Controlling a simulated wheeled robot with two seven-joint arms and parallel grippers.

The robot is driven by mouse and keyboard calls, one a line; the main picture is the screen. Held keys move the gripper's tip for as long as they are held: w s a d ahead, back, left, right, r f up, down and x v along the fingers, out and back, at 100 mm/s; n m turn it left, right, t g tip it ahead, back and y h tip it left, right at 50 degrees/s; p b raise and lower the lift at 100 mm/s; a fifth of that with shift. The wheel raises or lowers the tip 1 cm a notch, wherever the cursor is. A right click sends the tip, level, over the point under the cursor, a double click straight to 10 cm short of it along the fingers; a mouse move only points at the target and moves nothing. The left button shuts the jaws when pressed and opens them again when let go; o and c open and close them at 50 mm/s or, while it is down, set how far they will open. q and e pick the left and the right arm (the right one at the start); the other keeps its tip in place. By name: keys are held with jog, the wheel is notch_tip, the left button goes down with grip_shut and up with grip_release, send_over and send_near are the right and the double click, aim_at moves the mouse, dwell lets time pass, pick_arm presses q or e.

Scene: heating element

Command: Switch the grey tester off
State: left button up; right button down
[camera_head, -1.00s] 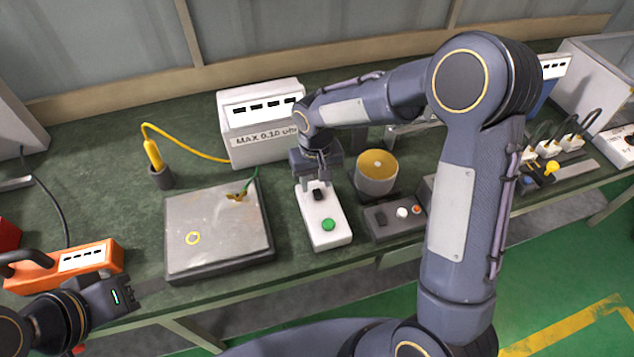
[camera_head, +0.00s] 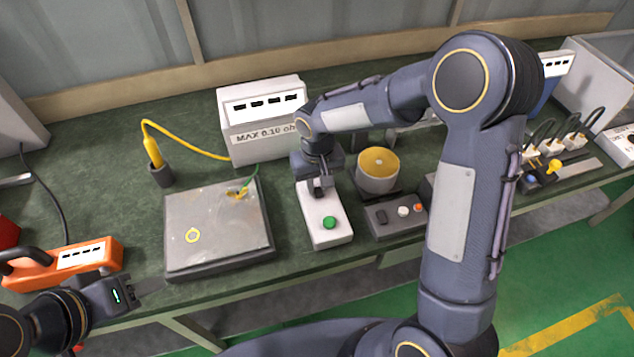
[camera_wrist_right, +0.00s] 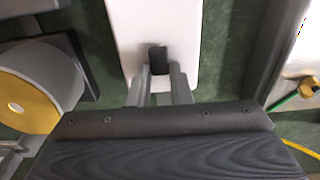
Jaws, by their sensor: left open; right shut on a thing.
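A light grey box (camera_head: 240,143) with several dark display slots and a "MAX 0.10 ohm" label stands at the back of the bench. In front of it lies a white control box (camera_head: 332,239) with a round green button (camera_head: 329,222) and a small black switch (camera_wrist_right: 158,57). My right gripper (camera_head: 319,190) reaches down to the white box. In the right wrist view its two fingers (camera_wrist_right: 159,80) are shut on the black switch, one on each side. The switch's position is hard to tell. My left gripper (camera_head: 145,296) is open and empty at the bench's front left.
An orange device (camera_head: 40,275) lies beside my left gripper. A metal plate (camera_head: 222,225) with a yellow ring is left of the white box. A yellow-topped cylinder (camera_head: 377,170) and dark button box (camera_head: 390,222) are close on the right.

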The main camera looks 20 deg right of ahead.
jog(key=t+b, duration=0.1)
jog(key=b, duration=0.3)
jog(key=t+b, duration=0.2)
jog(key=b, duration=0.1)
jog(key=shift+s+f+b, duration=0.2)
jog(key=shift+s+b, duration=0.15)
jog(key=shift+s, duration=0.05)
jog(key=shift+r+t+b, duration=0.25)
jog(key=shift+t+b, duration=0.15)
jog(key=shift+b, duration=0.1)
jog(key=shift+r, duration=0.1)
jog(key=c, duration=1.3)
grip_release()
jog(key=shift+s, duration=0.1)
jog(key=shift+p+v, duration=0.4)
jog(key=shift+v, duration=3.45)
jog(key=shift+d, duration=0.1)
